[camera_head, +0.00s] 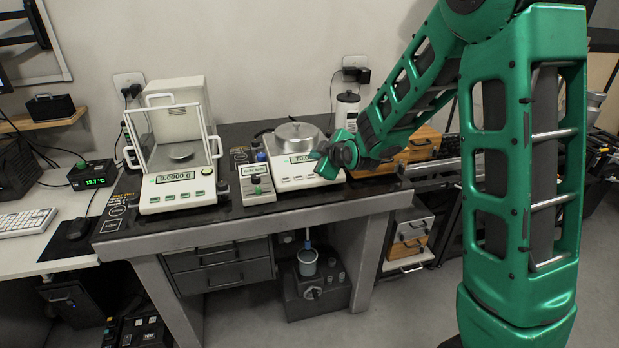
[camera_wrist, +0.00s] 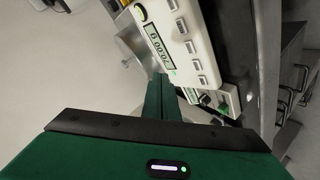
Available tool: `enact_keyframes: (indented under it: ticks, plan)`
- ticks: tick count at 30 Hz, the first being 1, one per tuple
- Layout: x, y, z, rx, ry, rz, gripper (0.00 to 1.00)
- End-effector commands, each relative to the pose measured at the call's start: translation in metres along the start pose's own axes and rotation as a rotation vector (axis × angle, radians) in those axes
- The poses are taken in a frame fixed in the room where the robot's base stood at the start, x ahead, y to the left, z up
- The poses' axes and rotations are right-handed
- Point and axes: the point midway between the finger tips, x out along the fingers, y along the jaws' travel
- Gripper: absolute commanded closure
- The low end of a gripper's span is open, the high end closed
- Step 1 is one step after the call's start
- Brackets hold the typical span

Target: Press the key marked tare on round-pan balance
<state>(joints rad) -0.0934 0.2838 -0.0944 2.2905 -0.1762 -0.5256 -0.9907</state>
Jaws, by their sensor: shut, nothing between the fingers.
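The round-pan balance (camera_head: 283,172) is white, with a metal pan (camera_head: 298,133) on top and a lit display (camera_head: 301,158) on its front. In the wrist view its front panel (camera_wrist: 160,14) shows sideways, with a display (camera_wrist: 160,46) and a row of pale keys (camera_wrist: 196,65). The key markings are too small to read, so I cannot tell which is tare. My gripper (camera_head: 322,162) is shut and empty, in front of the display's right part and hiding some of it and the panel's right side. In the wrist view my gripper (camera_wrist: 163,82) is close to the panel; contact cannot be told.
A glass-shielded balance (camera_head: 176,190) stands to the left on the dark weighing table (camera_head: 230,222). A small control box (camera_head: 256,183) with a green button stands between the balances.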

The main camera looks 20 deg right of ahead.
Motion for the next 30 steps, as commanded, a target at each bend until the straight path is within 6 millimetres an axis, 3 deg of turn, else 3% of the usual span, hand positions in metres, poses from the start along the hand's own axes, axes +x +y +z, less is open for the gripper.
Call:
enact_keyframes:
  ticks: [15,30]
  plan:
    - [0.039,-0.029,0.029,0.0,-0.001,0.0,1.0]
    - [0.043,-0.032,0.031,0.0,0.001,0.0,1.0]
